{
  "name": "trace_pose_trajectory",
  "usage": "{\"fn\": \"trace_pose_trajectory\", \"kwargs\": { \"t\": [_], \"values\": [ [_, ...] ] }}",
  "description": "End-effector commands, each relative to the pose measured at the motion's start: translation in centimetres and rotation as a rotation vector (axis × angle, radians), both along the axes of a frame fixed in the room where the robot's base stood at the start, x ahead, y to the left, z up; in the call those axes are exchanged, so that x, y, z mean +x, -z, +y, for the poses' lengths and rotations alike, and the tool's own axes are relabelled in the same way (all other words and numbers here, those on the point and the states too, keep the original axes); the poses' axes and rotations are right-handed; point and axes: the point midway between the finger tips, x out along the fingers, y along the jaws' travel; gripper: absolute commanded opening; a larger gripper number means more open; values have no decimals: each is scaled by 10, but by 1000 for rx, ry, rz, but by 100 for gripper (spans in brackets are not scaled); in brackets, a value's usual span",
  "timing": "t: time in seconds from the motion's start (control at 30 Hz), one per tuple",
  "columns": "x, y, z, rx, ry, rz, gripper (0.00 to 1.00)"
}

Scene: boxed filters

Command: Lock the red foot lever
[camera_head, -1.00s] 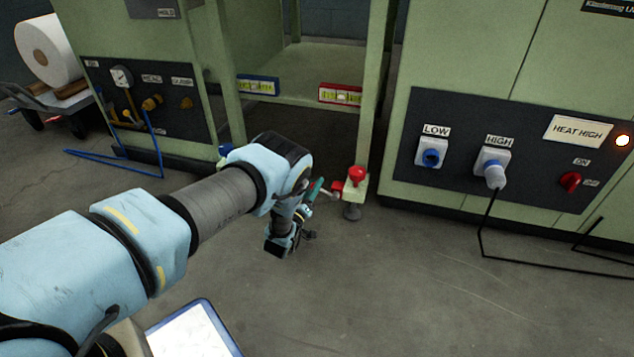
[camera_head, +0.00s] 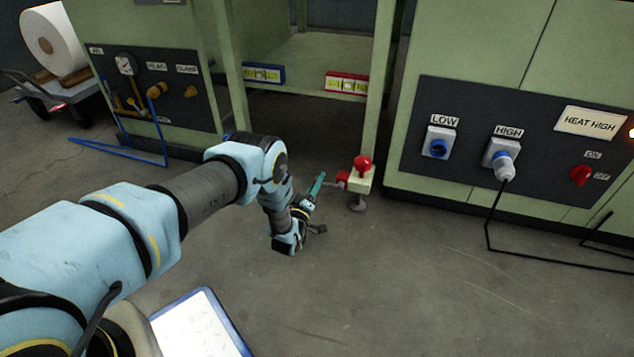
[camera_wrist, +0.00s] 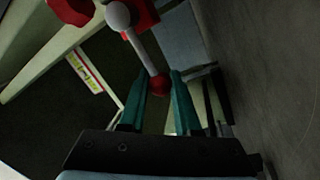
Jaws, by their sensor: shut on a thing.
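The foot (camera_head: 359,186) is a pale green block with a red knob (camera_head: 363,163) on top, at the lower end of the machine's right leg. Its red lever has a red hub (camera_head: 343,179) on the block's left side and a short thin rod toward my gripper (camera_head: 320,179). In the wrist view, the lever's pale rod (camera_wrist: 144,50) runs down from a white ball to a red ball tip (camera_wrist: 160,85). The teal fingers of my gripper (camera_wrist: 162,80) are shut on that tip, one on each side. The lever's locking parts are too small to read.
A switch panel (camera_head: 490,150) with a black cable is at right. Blue hose (camera_head: 130,158) lies at left. The floor (camera_head: 400,290) in front is clear.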

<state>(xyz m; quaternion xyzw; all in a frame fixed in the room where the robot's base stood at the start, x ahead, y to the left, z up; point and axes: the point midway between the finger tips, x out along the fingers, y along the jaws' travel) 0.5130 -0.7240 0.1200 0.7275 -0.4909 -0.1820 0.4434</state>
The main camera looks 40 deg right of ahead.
Motion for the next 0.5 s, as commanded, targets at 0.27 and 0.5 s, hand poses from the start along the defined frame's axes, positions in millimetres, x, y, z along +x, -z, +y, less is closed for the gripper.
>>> {"fn": "trace_pose_trajectory", "kwargs": {
  "t": [0.27,0.5],
  "values": [
    [-2,3,0,5,4,4,43],
    [-1,1,0,3,1,1,61]
  ]
}}
